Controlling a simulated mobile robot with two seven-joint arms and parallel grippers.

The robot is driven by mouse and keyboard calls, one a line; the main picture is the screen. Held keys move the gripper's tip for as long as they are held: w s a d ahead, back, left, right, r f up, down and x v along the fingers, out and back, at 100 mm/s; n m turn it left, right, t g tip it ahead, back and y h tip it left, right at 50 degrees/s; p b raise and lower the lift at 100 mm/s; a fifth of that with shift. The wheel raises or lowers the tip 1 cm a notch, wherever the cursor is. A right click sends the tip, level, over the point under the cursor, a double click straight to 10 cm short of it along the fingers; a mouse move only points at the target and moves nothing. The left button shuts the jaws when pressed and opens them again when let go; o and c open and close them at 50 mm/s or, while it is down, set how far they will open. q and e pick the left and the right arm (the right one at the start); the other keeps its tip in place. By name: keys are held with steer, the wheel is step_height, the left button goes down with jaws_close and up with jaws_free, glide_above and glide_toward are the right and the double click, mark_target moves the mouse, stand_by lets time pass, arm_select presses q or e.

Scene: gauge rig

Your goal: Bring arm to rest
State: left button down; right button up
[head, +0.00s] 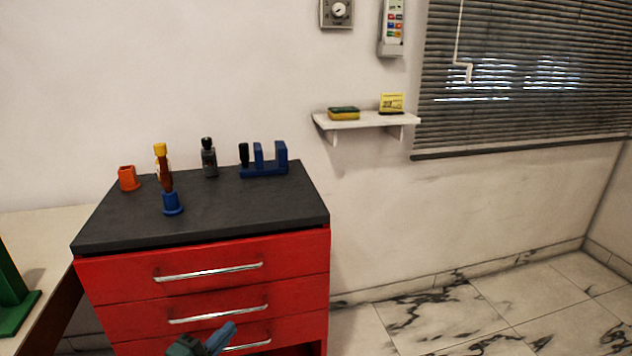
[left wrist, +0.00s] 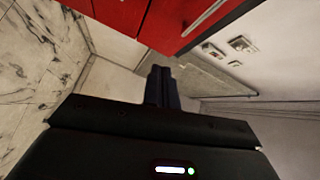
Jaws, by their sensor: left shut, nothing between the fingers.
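My left gripper (head: 222,337) shows at the bottom of the head view, in front of the lower drawers of the red cabinet (head: 205,285) and below its dark top. Its fingers are together with nothing between them. In the left wrist view the closed fingers (left wrist: 163,82) point away from the camera, with the red drawer fronts (left wrist: 150,20) beyond at the top. My right gripper is not in view.
On the dark cabinet top (head: 230,215) stand an orange holder (head: 128,178), a blue base (head: 172,204) with a brown and yellow piece upright above it, a dark grey bottle-like piece (head: 209,160) and a blue rack (head: 264,168). A wall shelf (head: 365,121) holds a sponge (head: 343,113). Floor at right is clear.

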arm_select(q)
steer(key=s+d+n+g+y, duration=0.1)
steer(key=s+d+n+y, duration=0.15)
steer(key=s+n, duration=0.5)
steer(key=s+d+n+g+y, duration=0.1)
steer(key=s+d+n, duration=0.2)
steer(key=s+n, duration=0.4)
steer(key=s+d+r+n+g+p, duration=0.1)
steer(key=s+r+g+p, duration=0.3)
steer(key=p, duration=1.1)
steer(key=shift+s+r+n+p, duration=0.4)
steer(key=shift+s+r+n, duration=0.3)
steer(key=shift+s, duration=0.1)
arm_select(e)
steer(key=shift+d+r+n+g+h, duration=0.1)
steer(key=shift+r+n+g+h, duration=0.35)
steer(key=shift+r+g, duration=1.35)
arm_select(q)
steer(key=shift+d+y, duration=0.1)
steer(key=shift+y, duration=0.15)
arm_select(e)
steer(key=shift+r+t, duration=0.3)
